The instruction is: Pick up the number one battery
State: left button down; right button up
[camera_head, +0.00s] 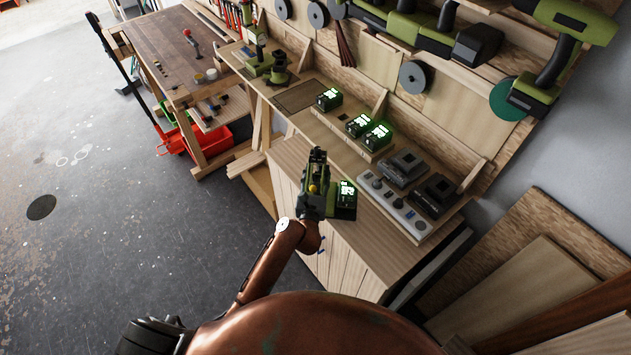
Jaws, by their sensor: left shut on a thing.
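My left gripper (317,178) is over the front part of the workbench (367,240), shut on a green and black battery (344,201) at its right side. The battery has a lit green display; I cannot read a number on it. The gripper hides part of its left side, and I cannot tell whether it touches the bench top. Three similar lit batteries stand farther back: one alone (329,98) and two side by side, the left one (358,125) and the right one (377,136). My right gripper is not in view.
Two dark chargers, one behind (404,165) and one in front (437,193), stand right of the gripper beside a grey power strip (394,205). Green power tools (555,55) hang on the wall above. A second wooden table (165,45) stands at the far left.

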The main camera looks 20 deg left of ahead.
pick_arm(q)
jog(key=shift+w+r, duration=0.35)
jog(key=shift+w, duration=0.4)
jog(key=shift+f, duration=1.75)
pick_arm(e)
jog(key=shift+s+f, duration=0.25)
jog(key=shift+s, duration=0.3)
pick_arm(q)
jog(key=c, duration=1.5)
grip_release()
jog(key=shift+s+a+f, duration=0.1)
jog(key=shift+s+f, duration=0.05)
jog(key=shift+f, duration=0.15)
jog(key=shift+c, duration=0.2)
jog(key=o, duration=0.4)
jog(key=shift+c, duration=0.2)
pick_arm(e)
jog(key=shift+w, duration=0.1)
pick_arm(q)
jog(key=shift+s, duration=0.1)
jog(key=s+d+b, duration=0.1)
jog(key=s, duration=1)
jog(key=shift+s+d+b, duration=0.25)
jog(key=shift+s+b, duration=0.1)
jog(key=shift+s, duration=0.05)
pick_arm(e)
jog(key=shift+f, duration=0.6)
